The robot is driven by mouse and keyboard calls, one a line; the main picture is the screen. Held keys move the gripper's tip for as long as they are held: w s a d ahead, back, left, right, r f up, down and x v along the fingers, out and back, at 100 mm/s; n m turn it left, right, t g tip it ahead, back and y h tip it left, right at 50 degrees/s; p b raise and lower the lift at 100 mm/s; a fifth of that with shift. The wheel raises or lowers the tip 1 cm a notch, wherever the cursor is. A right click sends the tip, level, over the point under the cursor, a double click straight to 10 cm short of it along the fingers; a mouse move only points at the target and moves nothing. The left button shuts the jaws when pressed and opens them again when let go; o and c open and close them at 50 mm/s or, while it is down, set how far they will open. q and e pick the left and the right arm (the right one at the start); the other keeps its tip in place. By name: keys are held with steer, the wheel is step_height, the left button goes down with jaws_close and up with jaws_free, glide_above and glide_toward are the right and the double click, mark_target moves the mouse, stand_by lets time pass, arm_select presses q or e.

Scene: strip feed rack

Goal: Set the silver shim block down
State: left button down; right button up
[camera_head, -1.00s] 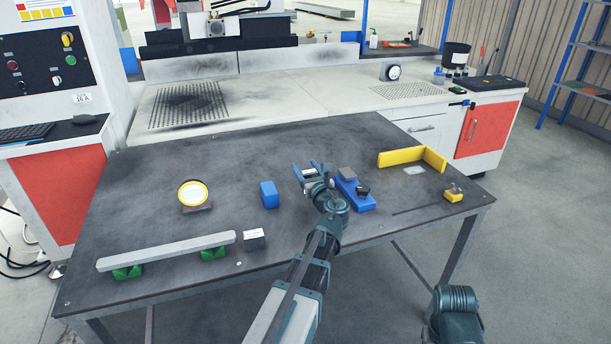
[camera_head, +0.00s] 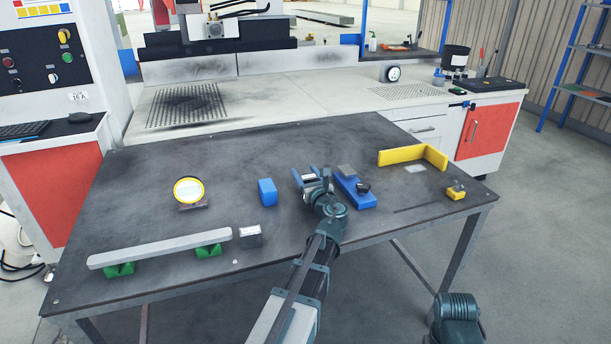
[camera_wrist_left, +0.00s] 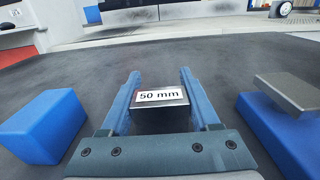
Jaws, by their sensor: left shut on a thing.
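The silver shim block (camera_wrist_left: 160,97) carries a white label reading "50 mm". In the left wrist view it sits between the two blue fingers of my left gripper (camera_wrist_left: 160,90), which is shut on it. In the head view my left gripper (camera_head: 310,177) is low over the middle of the dark table (camera_head: 330,140), between a blue block and a blue base. The shim block is small and mostly hidden by the gripper there. I cannot tell whether its underside touches the table. My right gripper is not in view.
A blue block (camera_head: 267,192) stands left of the gripper, and a blue base (camera_head: 356,194) with a grey piece (camera_head: 347,171) stands close on its right. A yellow angle (camera_head: 415,157) lies further right. A grey bar (camera_head: 160,247) rests on green supports at front left.

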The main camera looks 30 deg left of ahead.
arm_select(q)
steer(key=shift+f, duration=0.2)
steer(key=shift+c, duration=0.6)
jaws_free()
steer(key=shift+r, duration=0.1)
steer(key=shift+r, duration=0.15)
steer(key=v, duration=1.2)
steer(key=shift+s, duration=0.1)
